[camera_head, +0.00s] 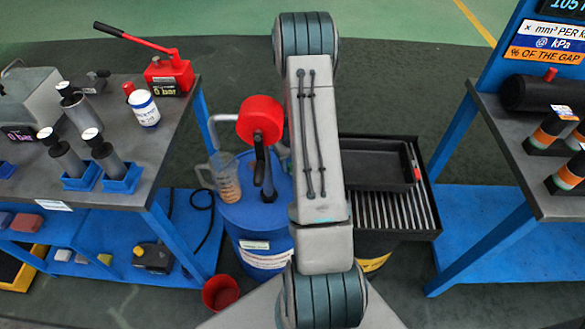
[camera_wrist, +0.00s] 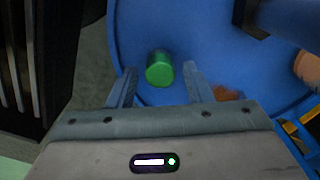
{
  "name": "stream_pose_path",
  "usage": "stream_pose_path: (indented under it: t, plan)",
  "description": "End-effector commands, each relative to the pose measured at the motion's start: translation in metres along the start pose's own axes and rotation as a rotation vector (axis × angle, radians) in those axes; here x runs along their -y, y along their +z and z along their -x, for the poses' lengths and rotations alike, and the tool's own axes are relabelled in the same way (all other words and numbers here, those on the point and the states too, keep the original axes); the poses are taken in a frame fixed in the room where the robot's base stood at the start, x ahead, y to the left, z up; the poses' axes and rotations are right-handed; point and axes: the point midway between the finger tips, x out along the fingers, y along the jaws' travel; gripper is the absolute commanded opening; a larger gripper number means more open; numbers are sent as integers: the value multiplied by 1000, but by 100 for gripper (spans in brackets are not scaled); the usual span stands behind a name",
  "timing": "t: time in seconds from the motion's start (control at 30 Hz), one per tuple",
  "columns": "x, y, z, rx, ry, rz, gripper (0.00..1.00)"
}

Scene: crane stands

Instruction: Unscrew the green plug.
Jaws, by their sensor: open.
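The green plug (camera_wrist: 160,72) is a short green cylinder on the blue top of the drum (camera_wrist: 138,25) in the wrist view. My gripper (camera_wrist: 160,67) is open, with one finger on each side of the plug in the picture. Gaps show between plug and fingers, and I cannot tell how far the tips are above the drum top. In the head view the blue drum (camera_head: 240,215) stands below my arm. The plug and my gripper do not show there.
A red-headed hand pump (camera_head: 260,120) and a clear jug (camera_head: 226,180) are on the drum. A black tray (camera_head: 378,165) on a grating is to the right. A red bucket (camera_head: 220,293) is on the floor. Benches stand left (camera_head: 160,150) and right (camera_head: 510,150).

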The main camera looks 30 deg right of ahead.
Motion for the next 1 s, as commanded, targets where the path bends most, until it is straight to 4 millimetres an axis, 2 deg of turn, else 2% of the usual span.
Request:
stream_pose_path:
  t: [0.03, 0.17, 0.73, 1.0]
  plan:
    - [0, 0, 0, 0, 0, 0, 38]
    - [0, 0, 0, 0, 0, 1, 1]
    - [0, 0, 2, 0, 0, 14, 0]
    - [0, 0, 2, -1, -1, 348, 0]
